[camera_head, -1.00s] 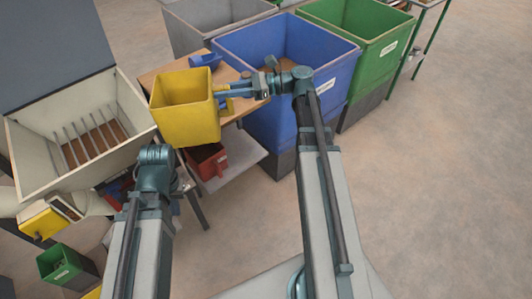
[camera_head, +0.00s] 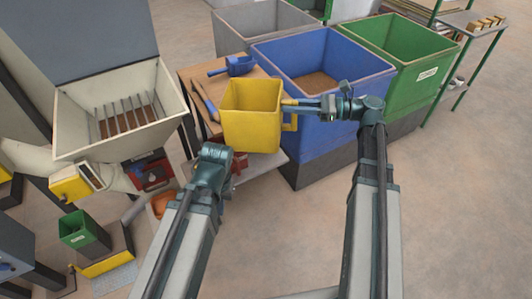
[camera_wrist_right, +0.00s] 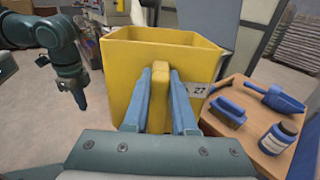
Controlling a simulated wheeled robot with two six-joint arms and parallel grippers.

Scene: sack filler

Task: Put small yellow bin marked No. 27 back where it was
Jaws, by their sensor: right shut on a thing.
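The small yellow bin (camera_head: 252,130) is upright and looks empty in the head view. In the right wrist view the yellow bin (camera_wrist_right: 115,80) carries a white label reading 27 (camera_wrist_right: 199,89). My right gripper (camera_head: 292,102) is shut on the bin's handle at its right side; the handle (camera_wrist_right: 159,95) stands between the two fingers in the wrist view. The bin overlaps the front of the wooden table (camera_head: 190,82); whether it touches the table cannot be told. My left gripper (camera_head: 214,155) is left of and below the bin, apart from it; it also shows in the wrist view (camera_wrist_right: 80,98), pointing down.
A blue large bin (camera_head: 325,115) and green large bin (camera_head: 410,50) stand right, a cream hopper (camera_head: 120,110) left. The floor at right is clear.

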